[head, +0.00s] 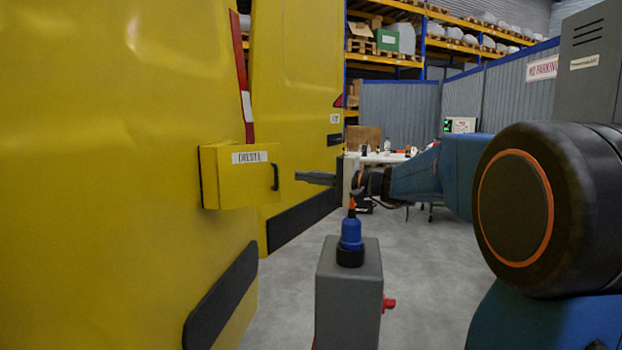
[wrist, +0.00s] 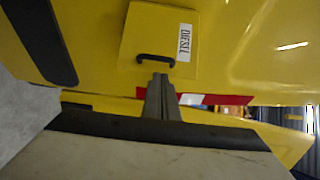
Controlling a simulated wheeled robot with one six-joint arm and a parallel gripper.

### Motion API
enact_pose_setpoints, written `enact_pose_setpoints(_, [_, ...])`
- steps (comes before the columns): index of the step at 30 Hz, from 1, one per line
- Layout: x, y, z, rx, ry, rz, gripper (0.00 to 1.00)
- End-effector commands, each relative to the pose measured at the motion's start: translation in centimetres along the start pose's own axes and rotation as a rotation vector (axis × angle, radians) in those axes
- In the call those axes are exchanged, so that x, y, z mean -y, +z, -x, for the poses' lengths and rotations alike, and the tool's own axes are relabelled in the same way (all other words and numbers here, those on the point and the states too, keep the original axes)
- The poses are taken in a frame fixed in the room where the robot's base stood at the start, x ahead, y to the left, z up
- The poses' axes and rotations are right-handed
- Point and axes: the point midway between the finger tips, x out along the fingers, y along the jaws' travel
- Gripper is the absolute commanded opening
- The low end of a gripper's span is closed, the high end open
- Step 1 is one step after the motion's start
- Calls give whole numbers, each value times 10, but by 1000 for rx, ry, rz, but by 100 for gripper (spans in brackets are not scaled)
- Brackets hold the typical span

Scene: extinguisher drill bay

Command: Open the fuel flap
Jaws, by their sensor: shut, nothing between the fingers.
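The fuel flap (head: 237,177) is a yellow box-like door with a white DIESEL label and a dark handle (head: 275,176) near its right edge. It sits on the side of a yellow vehicle (head: 110,120) and looks closed. My gripper (head: 300,177) is shut and empty, pointing left at the handle, with a small gap seeming to remain. In the wrist view the flap (wrist: 148,30) is at the top, with its handle (wrist: 156,58) just beyond my fingertips (wrist: 160,78). I cannot tell there whether they touch.
A grey post (head: 348,290) with a blue-capped top and a red knob stands below my arm. A red and white strip (head: 243,85) runs above the flap. A table (head: 385,157) with small items stands behind. Grey floor (head: 440,270) is open to the right of the post.

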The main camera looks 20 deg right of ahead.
Motion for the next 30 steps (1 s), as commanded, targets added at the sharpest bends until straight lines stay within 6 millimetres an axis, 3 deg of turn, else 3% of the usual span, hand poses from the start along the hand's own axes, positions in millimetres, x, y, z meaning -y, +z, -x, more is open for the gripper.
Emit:
enact_pose_setpoints(6, [0,1,-34,3,1,-1,0])
enact_pose_setpoints(12, [0,0,-56,2,1,-1,0])
enact_pose_setpoints(30, [0,1,-65,0,1,-1,0])
